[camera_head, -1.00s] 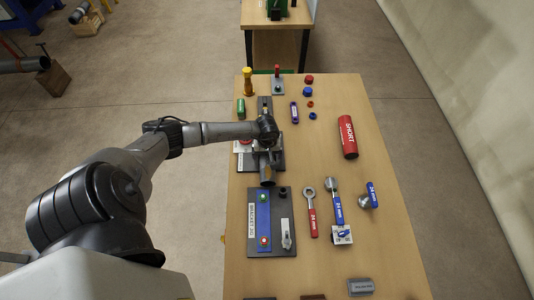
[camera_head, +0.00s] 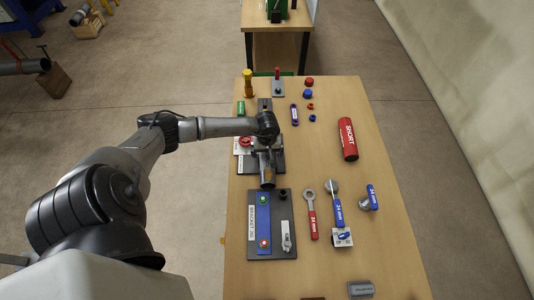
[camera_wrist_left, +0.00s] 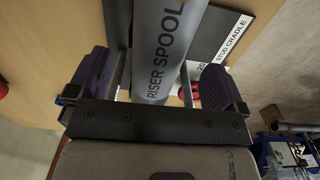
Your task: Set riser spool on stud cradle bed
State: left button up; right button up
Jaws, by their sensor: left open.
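The riser spool (camera_wrist_left: 165,45) is a grey pipe, labelled on its side. In the head view the spool (camera_head: 267,172) lies lengthwise over the stud cradle (camera_head: 279,163), a dark plate with a white label. The cradle plate (camera_wrist_left: 222,22) also shows behind the spool in the left wrist view. My left gripper (camera_wrist_left: 155,82) is open, with one dark finger pad on each side of the spool and a gap at both sides. In the head view the left gripper (camera_head: 266,146) is over the cradle and hides part of it. I cannot tell how fully the spool is seated. My right gripper is not in view.
A dark board with a blue bracket (camera_head: 264,222) lies just in front of the cradle. A yellow post (camera_head: 248,84) and a red-handled tool (camera_head: 278,84) stand behind. Wrenches (camera_head: 310,212) and a red cylinder (camera_head: 348,139) lie to the right.

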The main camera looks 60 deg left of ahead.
aim_at(267, 155)
pick_arm(q)
jog(key=shift+r, duration=2.2)
